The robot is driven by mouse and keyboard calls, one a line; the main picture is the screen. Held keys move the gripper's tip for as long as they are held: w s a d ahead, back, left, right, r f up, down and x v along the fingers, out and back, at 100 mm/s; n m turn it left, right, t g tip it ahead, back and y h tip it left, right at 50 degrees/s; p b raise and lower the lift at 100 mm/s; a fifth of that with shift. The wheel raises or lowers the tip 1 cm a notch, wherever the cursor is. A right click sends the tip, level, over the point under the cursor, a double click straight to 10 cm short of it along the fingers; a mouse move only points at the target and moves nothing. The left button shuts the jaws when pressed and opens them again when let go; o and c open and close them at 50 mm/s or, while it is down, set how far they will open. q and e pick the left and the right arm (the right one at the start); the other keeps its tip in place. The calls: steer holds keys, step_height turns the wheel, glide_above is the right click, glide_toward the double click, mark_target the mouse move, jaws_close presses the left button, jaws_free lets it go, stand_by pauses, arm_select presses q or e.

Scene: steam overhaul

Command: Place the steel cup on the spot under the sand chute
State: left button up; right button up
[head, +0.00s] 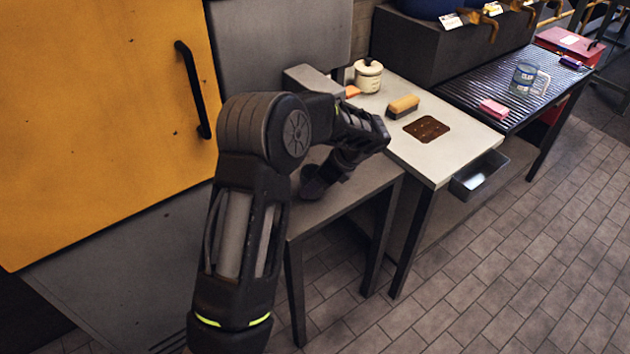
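I cannot make out a steel cup or a clearly recognisable sand chute. One arm of mine, which I take as the left, rises from the bottom left of centre and bends right over the grey bench (375,172). Its dark end, the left gripper (318,184), hangs low over this bench. The fingers are too dark and too turned away to show whether they are open or hold anything. The arm hides part of the bench and part of a grey box-like thing (312,78) behind it. My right gripper is out of view.
A pale table (455,155) holds a lidded cream pot (368,77), a brush (403,107) and a brown square patch (427,129). An open drawer (480,176) juts from its front. A ribbed counter (480,90) carries a glass mug (528,79) and pink block (494,108).

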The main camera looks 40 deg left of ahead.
arm_select(q)
steer(key=shift+o, duration=1.2)
steer(key=shift+r, duration=0.1)
steer(key=shift+r, duration=0.15)
steer(key=v, duration=1.2)
